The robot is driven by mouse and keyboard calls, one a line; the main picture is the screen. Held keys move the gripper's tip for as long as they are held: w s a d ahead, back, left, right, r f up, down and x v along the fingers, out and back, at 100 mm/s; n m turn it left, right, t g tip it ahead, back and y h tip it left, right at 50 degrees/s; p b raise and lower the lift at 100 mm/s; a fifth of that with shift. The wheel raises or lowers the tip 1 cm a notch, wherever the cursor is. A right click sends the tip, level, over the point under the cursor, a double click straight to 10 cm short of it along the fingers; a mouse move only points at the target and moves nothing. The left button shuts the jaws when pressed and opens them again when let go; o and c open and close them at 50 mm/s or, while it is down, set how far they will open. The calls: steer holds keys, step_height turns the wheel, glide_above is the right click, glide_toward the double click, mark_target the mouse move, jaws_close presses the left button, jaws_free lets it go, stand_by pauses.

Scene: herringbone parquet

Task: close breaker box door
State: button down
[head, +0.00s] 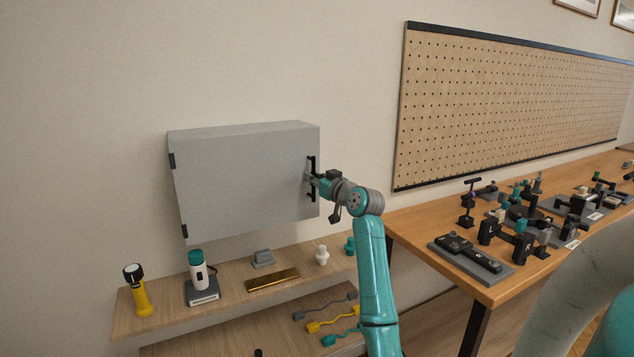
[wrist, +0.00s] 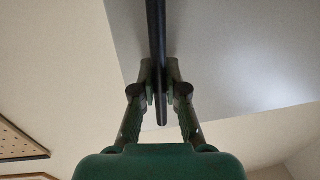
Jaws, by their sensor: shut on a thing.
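The grey breaker box (head: 240,128) hangs on the wall in the head view. Its flat grey door (head: 245,180) covers the front, with black hinges on the left edge and a black vertical handle (head: 313,163) near the right edge. The door lies at or close to the box front; I cannot tell if a small gap is left. My gripper (head: 313,181) is at the handle. In the wrist view my gripper (wrist: 160,92) is shut on the black handle bar (wrist: 156,30), one finger on each side, with the grey door (wrist: 235,60) behind.
A workbench (head: 415,220) with several tools and a pegboard (head: 510,105) are to the right.

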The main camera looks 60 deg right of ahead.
steer(key=c, duration=1.5)
jaws_free()
steer(key=v, duration=1.2)
